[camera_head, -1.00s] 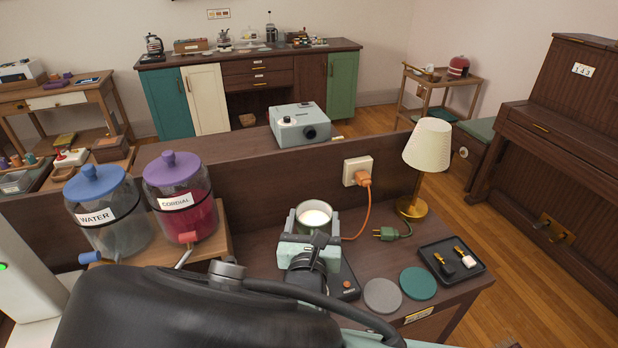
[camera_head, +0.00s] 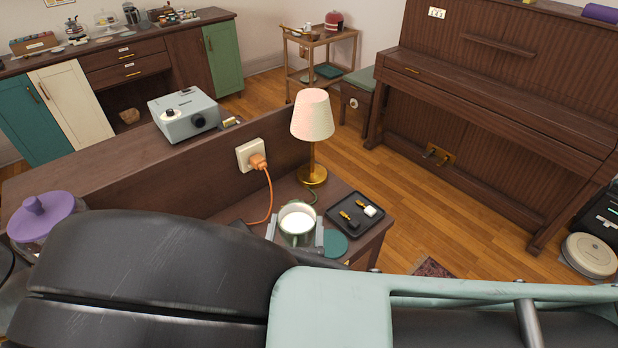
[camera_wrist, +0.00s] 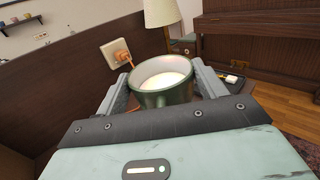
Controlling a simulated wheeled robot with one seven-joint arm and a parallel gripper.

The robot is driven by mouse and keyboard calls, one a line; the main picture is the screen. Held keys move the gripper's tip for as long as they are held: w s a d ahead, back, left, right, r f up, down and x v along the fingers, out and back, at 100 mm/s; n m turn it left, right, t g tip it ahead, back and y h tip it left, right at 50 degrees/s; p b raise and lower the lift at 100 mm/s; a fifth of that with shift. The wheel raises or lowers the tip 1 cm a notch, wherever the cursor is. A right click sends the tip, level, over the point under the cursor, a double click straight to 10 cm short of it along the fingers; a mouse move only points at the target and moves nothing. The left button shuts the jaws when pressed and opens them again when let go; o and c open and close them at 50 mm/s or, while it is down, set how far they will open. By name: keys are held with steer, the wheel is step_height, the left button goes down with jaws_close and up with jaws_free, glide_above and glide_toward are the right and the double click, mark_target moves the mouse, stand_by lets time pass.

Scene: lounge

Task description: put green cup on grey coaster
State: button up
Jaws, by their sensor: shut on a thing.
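The green cup (camera_head: 297,228) holds something white and is upright in the head view. In the wrist view the cup (camera_wrist: 165,97) sits between both fingers. My gripper (camera_head: 297,240) is shut on the cup; its fingers (camera_wrist: 165,88) press on either side. The cup's height above the table top cannot be judged. The green coaster (camera_head: 334,243) lies just right of the cup. The grey coaster is hidden in both current views, probably behind my arm.
A black tray (camera_head: 356,213) with two small items lies right of the cup. The lamp (camera_head: 312,125) stands behind it. An orange plug (camera_head: 258,162) sits in a socket on the low back panel. A projector (camera_head: 184,115) stands farther left.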

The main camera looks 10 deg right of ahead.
steer(key=shift+s+d+f, duration=0.15)
steer(key=shift+d+f, duration=0.05)
steer(key=shift+d, duration=0.05)
steer(key=shift+d+f+b, duration=0.15)
steer(key=shift+f+b, duration=0.2)
steer(key=shift+b, duration=0.1)
step_height(320, 180, down, 9)
steer(key=b, duration=0.7)
steer(key=shift+f, duration=0.15)
steer(key=o, duration=1.3)
steer(key=shift+o, duration=0.2)
